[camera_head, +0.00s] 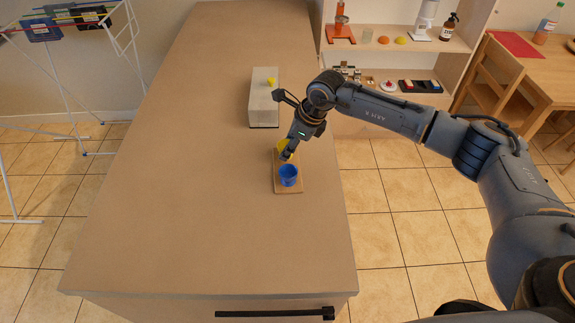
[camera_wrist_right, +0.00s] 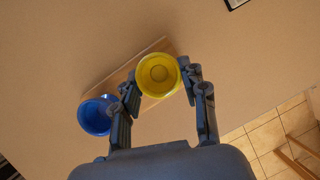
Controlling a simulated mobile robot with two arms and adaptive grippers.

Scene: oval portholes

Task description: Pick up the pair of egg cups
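The yellow egg cup (camera_wrist_right: 158,75) and the blue egg cup (camera_wrist_right: 97,115) are on a small wooden board (camera_head: 289,187) on the counter. The blue cup (camera_head: 288,176) stands upright at the board's near end. The yellow cup (camera_head: 282,145) is at its far end, partly hidden by my right gripper (camera_head: 287,156). In the wrist view my right gripper's fingers (camera_wrist_right: 160,83) are on either side of the yellow cup, very close to its rim. I cannot tell whether they press on it or whether the cup is raised. My left gripper is not in view.
A pale box-like block (camera_head: 263,98) with a small yellow item (camera_head: 271,81) on top stands behind the board. The counter (camera_head: 190,180) is clear to the left and in front. The counter's right edge is close to the board. A shelf (camera_head: 400,70) with objects is beyond.

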